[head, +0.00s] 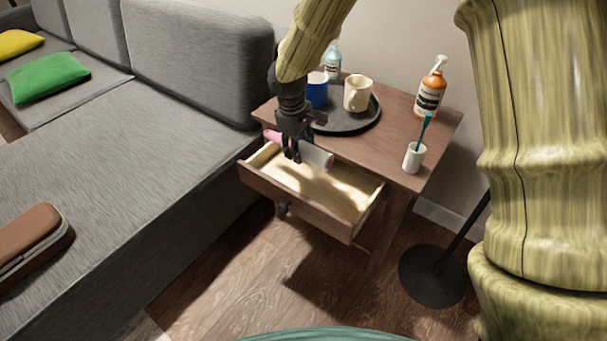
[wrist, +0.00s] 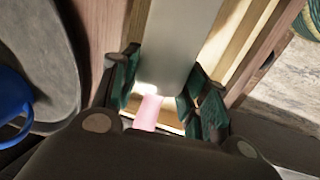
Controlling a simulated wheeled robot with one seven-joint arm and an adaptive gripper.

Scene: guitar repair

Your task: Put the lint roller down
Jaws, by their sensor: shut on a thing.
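The lint roller (head: 318,156) has a pale grey roll and a pink handle, which shows at its left end. In the wrist view the roll (wrist: 182,40) runs away from between the fingers, with part of the pink handle (wrist: 148,112) below it. My gripper (head: 292,155) is shut on the lint roller. It holds the roller over the open drawer (head: 297,208) of the wooden side table (head: 395,148). The drawer's visible inside is pale and looks empty. I cannot tell whether the roller touches the drawer floor.
On the tabletop stand a dark round tray (head: 350,122) with a blue mug (head: 317,92), a cream mug (head: 357,94) and a bottle (head: 332,62), an orange pump bottle (head: 430,90), and a white cup (head: 414,157) with a toothbrush. The grey sofa (head: 130,130) is left; a lamp base (head: 436,276) is right.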

